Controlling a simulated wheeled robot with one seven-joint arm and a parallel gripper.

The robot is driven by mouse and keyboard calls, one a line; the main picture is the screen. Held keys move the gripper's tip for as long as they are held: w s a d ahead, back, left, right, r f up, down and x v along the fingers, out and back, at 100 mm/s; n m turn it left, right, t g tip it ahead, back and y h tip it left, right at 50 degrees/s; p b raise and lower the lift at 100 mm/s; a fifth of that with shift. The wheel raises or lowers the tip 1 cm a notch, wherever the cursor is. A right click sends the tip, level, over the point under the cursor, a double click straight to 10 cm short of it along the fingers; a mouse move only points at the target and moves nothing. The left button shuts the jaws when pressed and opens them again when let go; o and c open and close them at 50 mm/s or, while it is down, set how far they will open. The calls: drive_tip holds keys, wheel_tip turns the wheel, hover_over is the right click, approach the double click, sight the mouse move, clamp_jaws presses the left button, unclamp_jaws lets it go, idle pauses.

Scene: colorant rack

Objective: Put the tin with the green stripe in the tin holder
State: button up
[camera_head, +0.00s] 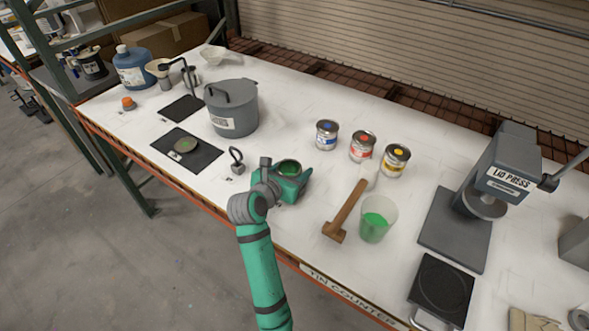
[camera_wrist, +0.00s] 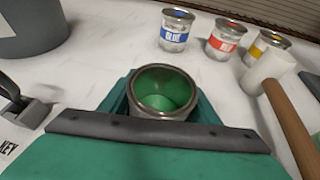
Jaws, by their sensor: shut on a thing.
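My gripper (camera_head: 289,171) is at the near middle of the counter, shut around an open metal tin (camera_head: 289,167). In the wrist view the tin (camera_wrist: 163,92) stands upright between my teal jaws, with green inside. Its side is mostly hidden by the jaws, so I cannot see a stripe. I cannot tell whether it touches the counter. I cannot pick out a tin holder with certainty; one may be hidden behind my gripper.
Blue (camera_head: 327,134), red (camera_head: 362,146) and yellow (camera_head: 396,160) tins stand behind. A mallet (camera_head: 345,212) and a cup of green liquid (camera_head: 376,220) are right of my gripper, then a lid press (camera_head: 500,180) and black plate (camera_head: 442,286). A grey pot (camera_head: 240,108) stands back left.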

drive_tip(key=shift+f, duration=0.1)
drive_tip(key=o, duration=1.2)
drive_tip(key=shift+a, duration=0.1)
drive_tip(key=shift+w, duration=0.15)
drive_tip(key=shift+r, duration=0.2)
drive_tip(key=shift+s+r, duration=0.1)
drive_tip(key=shift+s, duration=0.4)
drive_tip(key=v, duration=1.1)
drive_tip(key=shift+s+a, duration=0.1)
drive_tip(key=shift+a, duration=0.05)
